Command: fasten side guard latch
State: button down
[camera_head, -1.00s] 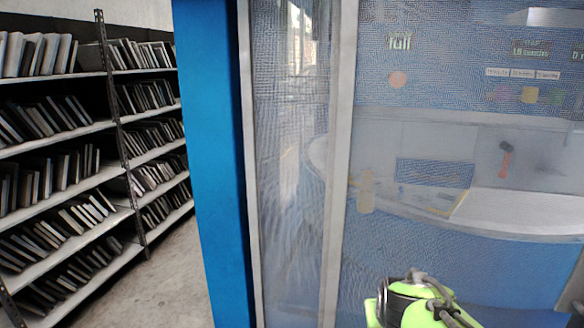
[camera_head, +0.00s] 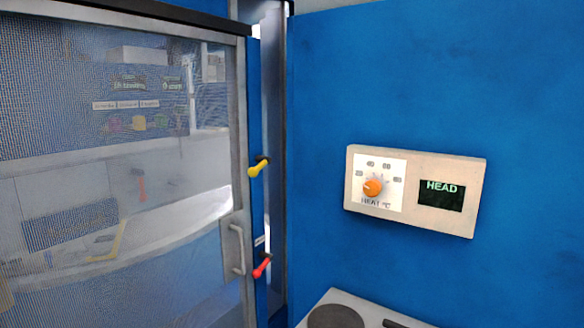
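The side guard is a framed mesh panel (camera_head: 90,200) at the left, with a grey upright edge and a grey pull handle (camera_head: 238,250). A blue post stands just right of its edge. A yellow-handled latch (camera_head: 258,167) sits on this post, its handle slanting down to the left. A red-handled latch (camera_head: 262,266) sits lower on the same post, also slanting down to the left. I cannot tell whether either latch is engaged. A narrow gap shows beside the post. My gripper is not in view.
A blue wall panel (camera_head: 400,80) fills the right. It carries a control box (camera_head: 465,196) with an orange dial (camera_head: 373,187) and a display reading HEAD. A pale surface with a dark round disc (camera_head: 336,317) juts in at the bottom. A bench shows through the mesh.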

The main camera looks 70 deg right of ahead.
aim_at(264, 161)
jog(key=z, duration=2.15)
